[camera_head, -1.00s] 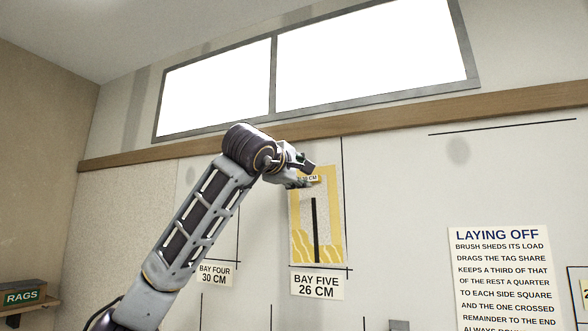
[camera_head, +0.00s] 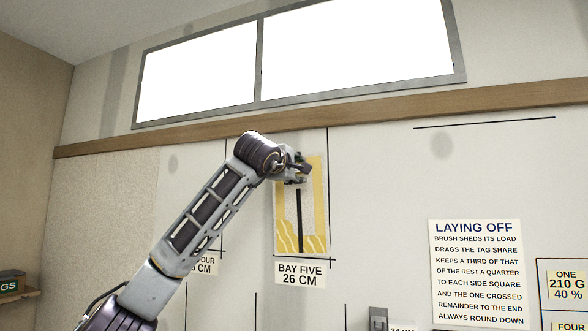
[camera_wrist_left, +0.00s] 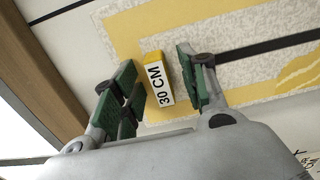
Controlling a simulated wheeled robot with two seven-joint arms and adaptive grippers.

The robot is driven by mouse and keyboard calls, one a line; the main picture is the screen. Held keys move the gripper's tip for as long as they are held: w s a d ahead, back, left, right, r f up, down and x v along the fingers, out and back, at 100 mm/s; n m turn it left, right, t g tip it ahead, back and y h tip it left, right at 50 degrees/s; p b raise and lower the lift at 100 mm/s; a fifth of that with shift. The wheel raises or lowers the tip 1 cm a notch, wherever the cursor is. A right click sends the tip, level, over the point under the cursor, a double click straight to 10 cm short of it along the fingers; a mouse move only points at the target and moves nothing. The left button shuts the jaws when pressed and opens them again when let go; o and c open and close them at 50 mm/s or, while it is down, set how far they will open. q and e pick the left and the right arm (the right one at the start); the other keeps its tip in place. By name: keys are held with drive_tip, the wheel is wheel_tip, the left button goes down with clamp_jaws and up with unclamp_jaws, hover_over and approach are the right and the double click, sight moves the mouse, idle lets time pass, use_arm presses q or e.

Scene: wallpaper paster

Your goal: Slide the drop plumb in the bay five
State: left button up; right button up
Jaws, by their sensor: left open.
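The drop (camera_head: 318,200) is a pale speckled sheet with a yellow border and a black vertical stripe, on the wall in bay five. It hangs above the sign "BAY FIVE 26 CM" (camera_head: 301,274). My left gripper (camera_head: 302,171) is at the top part of the drop and hides some of it. In the left wrist view, the open left gripper (camera_wrist_left: 158,76) has a yellow-and-white tag (camera_wrist_left: 160,85) reading "30 CM" between its fingers. Whether either finger touches the tag I cannot tell. The drop (camera_wrist_left: 240,27) lies behind it. My right gripper is not in view.
A wooden rail (camera_head: 390,107) runs along the wall above the drop, under a bright window (camera_head: 355,50). A thin black line (camera_head: 329,200) stands right of the drop. A "LAYING OFF" notice (camera_head: 478,270) hangs farther right. The wall between is bare.

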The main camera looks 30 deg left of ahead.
use_arm(q)
clamp_jaws()
idle(0.5)
drive_tip(key=shift+s+d+b, duration=0.2)
drive_tip(key=shift+s+b, duration=0.1)
drive_tip(key=shift+s, duration=0.45)
drive_tip(key=shift+s+d, duration=0.1)
drive_tip(key=shift+s, duration=0.25)
drive_tip(key=shift+s+d, duration=0.1)
drive_tip(key=shift+s, duration=0.3)
drive_tip(key=shift+m+p, duration=0.3)
idle(1.2)
drive_tip(key=shift+d+p, duration=0.2)
drive_tip(key=shift+p, duration=0.1)
idle(1.3)
